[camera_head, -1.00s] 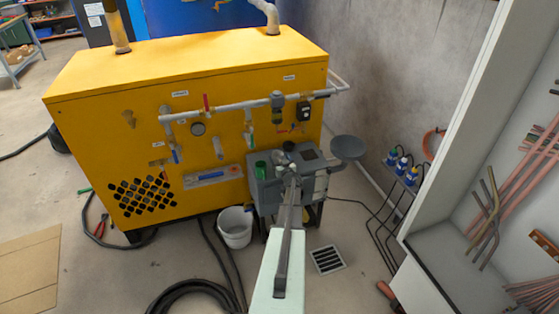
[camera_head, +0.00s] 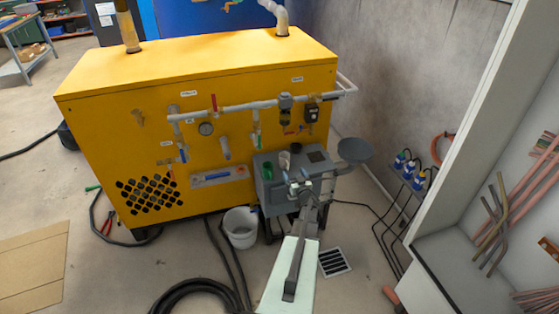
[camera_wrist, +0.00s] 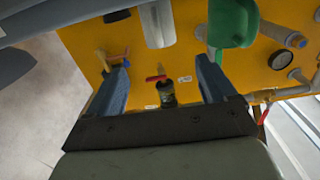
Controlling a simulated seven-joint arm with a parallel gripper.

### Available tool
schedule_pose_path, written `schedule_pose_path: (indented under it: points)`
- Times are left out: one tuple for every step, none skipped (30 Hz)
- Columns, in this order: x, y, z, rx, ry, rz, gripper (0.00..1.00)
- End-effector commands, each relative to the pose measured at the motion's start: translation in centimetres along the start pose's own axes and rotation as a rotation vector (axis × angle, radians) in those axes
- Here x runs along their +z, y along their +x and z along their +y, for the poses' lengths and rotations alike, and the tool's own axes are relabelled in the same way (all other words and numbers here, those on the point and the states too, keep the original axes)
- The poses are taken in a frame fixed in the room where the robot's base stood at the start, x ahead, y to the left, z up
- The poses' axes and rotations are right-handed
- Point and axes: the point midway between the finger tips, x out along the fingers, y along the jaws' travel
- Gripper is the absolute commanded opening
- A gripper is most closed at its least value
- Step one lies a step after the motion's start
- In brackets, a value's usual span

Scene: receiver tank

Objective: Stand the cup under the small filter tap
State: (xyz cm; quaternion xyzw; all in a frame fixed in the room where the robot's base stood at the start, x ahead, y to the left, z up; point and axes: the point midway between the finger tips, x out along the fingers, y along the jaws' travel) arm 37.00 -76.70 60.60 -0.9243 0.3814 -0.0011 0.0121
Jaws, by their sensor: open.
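A green cup-like vessel (camera_head: 266,169) and a pale grey one (camera_head: 284,161) stand on the grey box at the front of the yellow machine. They also show in the wrist view as a green vessel (camera_wrist: 232,22) and a silver cylinder (camera_wrist: 157,22); I cannot tell which is the task's cup. The small filter (camera_head: 285,114) hangs on the pipe above, and in the wrist view its olive bowl (camera_wrist: 166,93) with a red tap (camera_wrist: 155,78) shows between my fingers. My gripper (camera_head: 302,184) is open and empty, in front of the grey box and apart from both vessels.
The grey box (camera_head: 268,198) has a dark round plate (camera_head: 354,150) at its right. A white bucket (camera_head: 240,228) stands on the floor at left, with hoses around it. Blue-capped bottles (camera_head: 400,160) and a white cabinet (camera_head: 480,100) are at right.

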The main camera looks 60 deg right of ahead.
Motion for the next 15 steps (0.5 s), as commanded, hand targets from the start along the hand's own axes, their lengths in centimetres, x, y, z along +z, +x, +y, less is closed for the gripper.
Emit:
schedule_pose_path:
  points:
    - [0.0,-0.4,-0.1,0.000,0.000,0.000,0.84]
    - [0.0,-0.5,-0.1,-0.001,0.000,0.000,0.84]
    - [0.0,-0.6,-0.1,-0.001,0.000,0.000,0.84]
    - [0.0,-0.6,0.0,-0.001,0.000,0.000,0.84]
    - [0.0,-0.6,0.0,-0.001,0.000,0.000,0.84]
    - [0.0,-0.6,0.0,-0.001,0.000,0.000,0.84]
    - [0.0,-0.6,0.0,-0.001,-0.002,0.000,0.84]
    - [0.0,-0.6,0.0,-0.001,-0.005,0.000,0.84]
    - [0.0,-0.5,0.0,-0.001,-0.012,0.000,0.84]
    - [0.0,-0.5,0.0,-0.001,-0.021,0.000,0.84]
    - [0.0,-0.5,0.0,-0.001,-0.033,0.000,0.84]
    - [0.2,-0.5,0.1,0.007,-0.052,-0.010,0.84]
    - [0.5,-0.5,0.4,0.018,-0.068,-0.023,0.84]
    - [0.8,-0.6,0.6,0.030,-0.082,-0.039,0.84]
    - [1.2,-0.6,1.0,0.048,-0.102,-0.063,0.84]
